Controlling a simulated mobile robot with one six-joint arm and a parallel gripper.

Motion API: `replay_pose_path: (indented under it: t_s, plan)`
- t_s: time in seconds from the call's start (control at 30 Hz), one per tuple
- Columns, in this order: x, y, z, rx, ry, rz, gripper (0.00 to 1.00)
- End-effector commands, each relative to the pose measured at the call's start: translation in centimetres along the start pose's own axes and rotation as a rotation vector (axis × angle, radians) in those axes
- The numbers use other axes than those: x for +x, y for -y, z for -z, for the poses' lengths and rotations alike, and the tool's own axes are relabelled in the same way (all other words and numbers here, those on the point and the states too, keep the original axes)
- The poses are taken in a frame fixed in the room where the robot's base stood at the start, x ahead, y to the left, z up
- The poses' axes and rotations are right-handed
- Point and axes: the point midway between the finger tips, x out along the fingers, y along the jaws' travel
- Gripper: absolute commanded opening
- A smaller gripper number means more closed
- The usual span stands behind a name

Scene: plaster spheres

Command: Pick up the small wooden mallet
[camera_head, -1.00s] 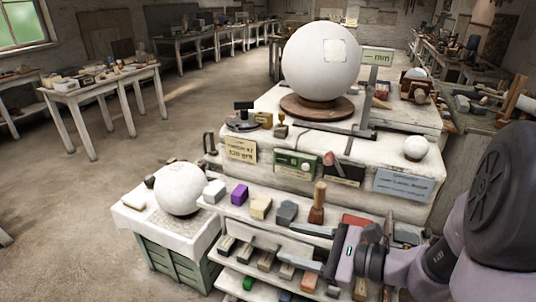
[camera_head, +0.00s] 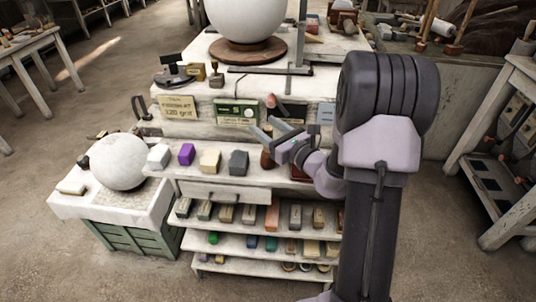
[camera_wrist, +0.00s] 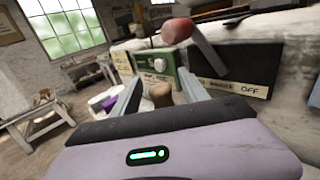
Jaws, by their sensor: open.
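A plaster sphere (camera_head: 118,161) sits at left. Lower shelves hold several small blocks.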

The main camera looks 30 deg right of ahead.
Motion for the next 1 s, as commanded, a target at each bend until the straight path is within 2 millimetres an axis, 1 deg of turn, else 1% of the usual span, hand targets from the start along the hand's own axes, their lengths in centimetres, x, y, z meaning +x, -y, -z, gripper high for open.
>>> replay_pose_path:
  t_s: [0.03,0.13,0.33,0.37,0.4,0.47,0.5,0.57,0.6,0.63,0.9,1.0]
  plan:
    - [0.9,-0.1,0.2,-0.002,0.002,-0.003,0.52]
    - [2.1,-0.1,0.1,0.0,0.001,-0.001,0.52]
    - [2.2,0.0,0.0,0.0,-0.001,0.0,0.52]
    - [2.2,0.0,0.0,0.0,0.0,0.0,0.5]
    - [2.2,0.0,0.0,0.0,0.0,0.0,0.42]
    - [2.2,0.0,0.0,0.0,0.0,0.0,0.31]
    - [2.2,0.0,0.0,0.0,0.0,0.0,0.23]
    - [2.2,0.0,0.0,0.0,0.0,0.0,0.11]
    - [2.2,0.0,0.0,0.0,0.0,0.0,0.03]
    - [2.2,0.0,0.0,0.0,0.0,0.0,0.0]
    - [2.2,0.0,0.0,0.0,0.0,0.0,0.0]
    - [2.2,0.0,-0.6,-0.001,0.001,0.0,0.0]
